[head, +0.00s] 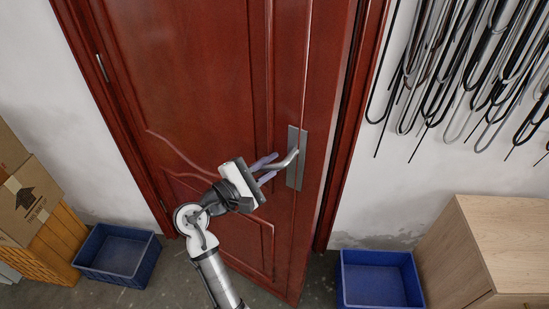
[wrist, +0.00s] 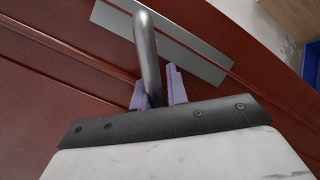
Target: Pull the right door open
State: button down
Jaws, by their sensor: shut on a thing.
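The red wooden door (head: 222,85) stands in a red frame in the middle of the head view. Its right edge stands out from the frame, so it looks partly open. A silver lever handle (head: 291,158) on a grey metal plate (head: 296,172) sits near that edge. My gripper (head: 270,169) is at the handle with its purple fingers on either side of the lever. In the wrist view the handle (wrist: 147,55) runs down between the fingers (wrist: 158,90), and the plate (wrist: 170,40) lies behind it. The gripper is shut on the handle.
A blue crate (head: 380,280) and a wooden cabinet (head: 460,255) stand right of the doorway. Another blue crate (head: 117,256) and cardboard boxes (head: 25,200) stand on the left.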

jog(key=c, duration=1.7)
grip_release()
jog(key=shift+d, duration=0.1)
jog(key=b+v, duration=0.2)
jog(key=v, duration=1.2)
jog(key=shift+b, duration=0.35)
